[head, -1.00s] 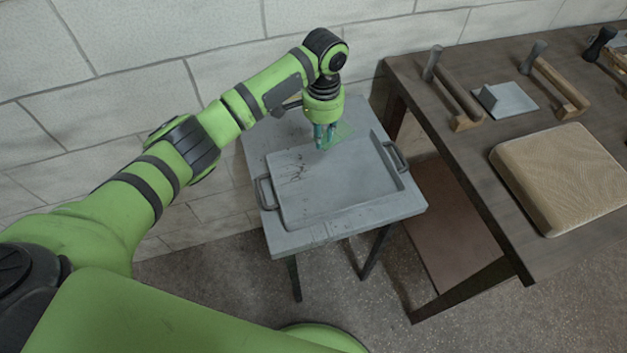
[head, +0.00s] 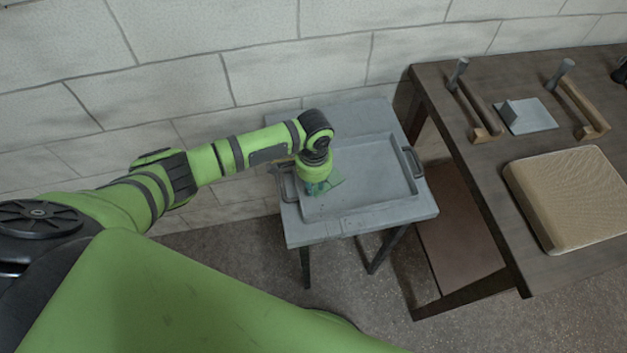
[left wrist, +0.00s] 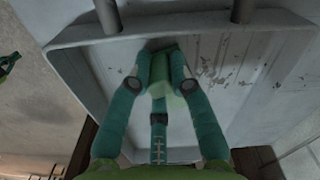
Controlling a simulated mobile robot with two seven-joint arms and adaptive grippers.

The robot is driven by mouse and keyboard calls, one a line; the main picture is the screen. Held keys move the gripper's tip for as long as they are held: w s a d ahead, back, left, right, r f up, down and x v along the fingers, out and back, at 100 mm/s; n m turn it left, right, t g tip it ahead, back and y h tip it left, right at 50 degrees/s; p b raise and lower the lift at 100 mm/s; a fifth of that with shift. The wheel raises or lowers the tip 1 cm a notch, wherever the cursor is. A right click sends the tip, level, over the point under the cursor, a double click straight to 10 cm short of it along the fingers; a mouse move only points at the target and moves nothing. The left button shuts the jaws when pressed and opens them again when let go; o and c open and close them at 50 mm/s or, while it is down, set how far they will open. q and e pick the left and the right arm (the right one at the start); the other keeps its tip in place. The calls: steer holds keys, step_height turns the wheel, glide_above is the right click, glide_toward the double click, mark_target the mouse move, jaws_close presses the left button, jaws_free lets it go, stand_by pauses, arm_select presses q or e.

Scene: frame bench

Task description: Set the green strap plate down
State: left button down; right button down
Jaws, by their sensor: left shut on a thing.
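The green strap plate (head: 334,181) is a small green piece at my left gripper (head: 317,187), over the left part of the grey tray (head: 375,180). In the left wrist view the teal fingers (left wrist: 160,80) are shut on the plate (left wrist: 161,64), which is partly hidden between them. The tray's floor and rim (left wrist: 75,38) lie behind it there. I cannot tell whether the plate touches the tray floor. My right gripper is out of view.
The tray has a handle at each side and sits on a grey table (head: 310,230). The rest of its floor is empty. A dark bench (head: 480,190) on the right holds a woven tan block (head: 570,195), a grey plate with a block (head: 527,115) and wooden holders. A stone wall stands behind.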

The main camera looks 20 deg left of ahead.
arm_select(q)
steer(key=shift+f, duration=0.1)
steer(key=c, duration=1.1)
jaws_free()
step_height(320, 180, up, 12)
steer(key=shift+r+b, duration=0.15)
steer(key=shift+b, duration=0.3)
